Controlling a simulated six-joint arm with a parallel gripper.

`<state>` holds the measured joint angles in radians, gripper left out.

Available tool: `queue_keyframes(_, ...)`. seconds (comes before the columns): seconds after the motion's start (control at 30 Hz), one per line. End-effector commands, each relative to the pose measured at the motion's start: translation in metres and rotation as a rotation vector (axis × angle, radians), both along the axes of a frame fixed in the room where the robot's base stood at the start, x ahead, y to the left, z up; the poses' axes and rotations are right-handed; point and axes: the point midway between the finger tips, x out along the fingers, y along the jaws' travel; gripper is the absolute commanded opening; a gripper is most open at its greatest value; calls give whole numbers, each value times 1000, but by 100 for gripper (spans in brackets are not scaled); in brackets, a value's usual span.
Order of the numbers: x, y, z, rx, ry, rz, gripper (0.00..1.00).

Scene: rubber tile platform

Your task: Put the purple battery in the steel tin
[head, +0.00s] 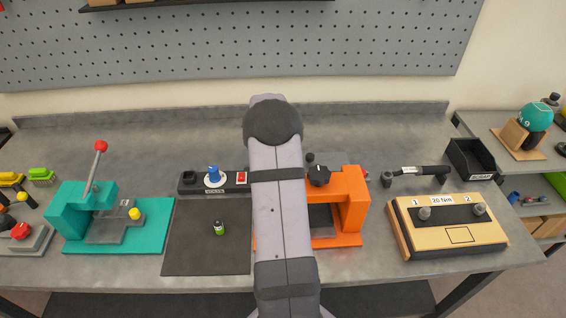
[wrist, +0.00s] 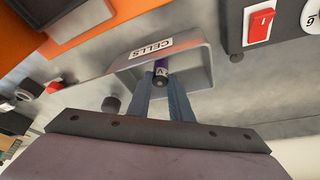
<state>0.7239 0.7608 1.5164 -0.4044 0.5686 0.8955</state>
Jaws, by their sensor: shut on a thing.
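In the wrist view my gripper (wrist: 161,82) is shut on the purple battery (wrist: 161,68), a dark cylinder with a pale band held between the fingertips. The steel tin (wrist: 199,74), grey with a "CELLS" label, lies right behind the battery in this view. The battery overlaps the tin's opening; I cannot tell whether it is inside or above it, or touching it. In the head view my arm hides the gripper, the battery and most or all of the tin.
A green battery (head: 219,229) stands on the dark mat (head: 190,255). An orange press (head: 352,200) is right of my arm, a teal lever press (head: 75,215) far left. A switch strip (head: 228,188), a yellow-topped board (head: 450,238) and a black bin (head: 472,160) also stand on the bench.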

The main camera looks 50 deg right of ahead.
Motion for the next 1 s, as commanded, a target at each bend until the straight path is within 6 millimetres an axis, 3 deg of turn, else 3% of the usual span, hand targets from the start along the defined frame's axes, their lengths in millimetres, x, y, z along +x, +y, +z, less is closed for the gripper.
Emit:
queue_keyframes(0.63,0,0,-9,0,0,0,0)
queue_keyframes(0.67,0,0,-8,0,0,0,21)
queue_keyframes(0.73,0,0,-8,0,0,0,38)
queue_keyframes(1.0,0,0,-8,0,0,0,41)
